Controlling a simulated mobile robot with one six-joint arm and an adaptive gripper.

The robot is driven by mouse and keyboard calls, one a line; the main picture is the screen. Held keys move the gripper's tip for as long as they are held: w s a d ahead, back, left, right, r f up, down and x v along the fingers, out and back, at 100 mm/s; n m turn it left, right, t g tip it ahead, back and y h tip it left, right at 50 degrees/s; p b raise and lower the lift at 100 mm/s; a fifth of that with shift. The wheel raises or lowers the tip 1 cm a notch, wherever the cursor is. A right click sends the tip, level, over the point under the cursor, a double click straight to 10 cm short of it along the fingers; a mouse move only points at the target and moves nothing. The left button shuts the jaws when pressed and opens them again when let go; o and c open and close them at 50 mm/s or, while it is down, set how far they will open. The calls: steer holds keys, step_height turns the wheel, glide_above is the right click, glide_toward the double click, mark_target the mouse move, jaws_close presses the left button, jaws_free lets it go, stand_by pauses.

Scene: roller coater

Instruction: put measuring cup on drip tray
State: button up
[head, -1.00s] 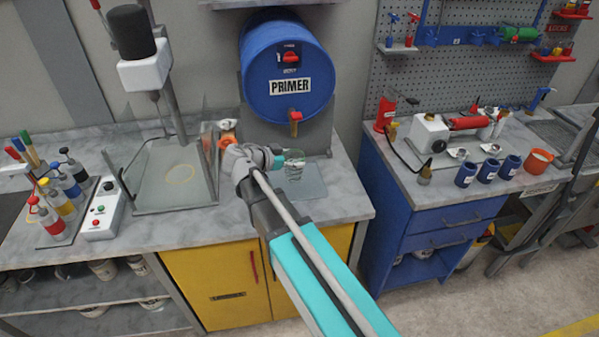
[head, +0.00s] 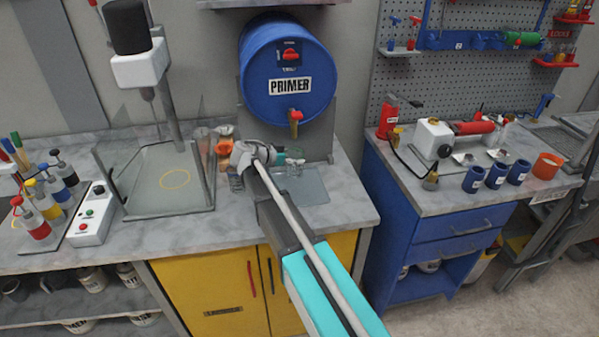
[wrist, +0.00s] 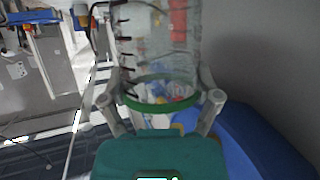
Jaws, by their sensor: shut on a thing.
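The measuring cup is clear with dark graduation marks and a green ring. It fills the middle of the wrist view (wrist: 160,55) and shows small and faint in the head view (head: 295,168). My gripper (wrist: 165,98) is shut on it, one finger on each side near the green ring. In the head view my gripper (head: 284,158) is in front of the blue primer drum, below its tap. The drip tray (head: 310,190) is a flat grey-blue plate on the bench under the tap. The cup appears over the tray's back left part; I cannot tell whether they touch.
The primer drum (head: 287,70) and its tap (head: 295,117) are just above the gripper. A glass-sided stand (head: 160,190) is further left. Bare bench lies right of the tray.

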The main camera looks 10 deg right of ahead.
mark_target(294, 166)
steer(key=shift+w+d+f+b, duration=0.1)
steer(key=shift+w+f+b, duration=0.2)
steer(key=shift+w+f, duration=0.25)
steer(key=shift+f, duration=0.15)
steer(key=shift+w+f+b, duration=0.35)
steer(key=shift+f+b, duration=0.2)
steer(key=shift+b, duration=0.1)
steer(key=shift+f+b, duration=1.35)
steer(key=shift+f, duration=0.05)
steer(key=shift+f, duration=0.15)
steer(key=o, duration=0.8)
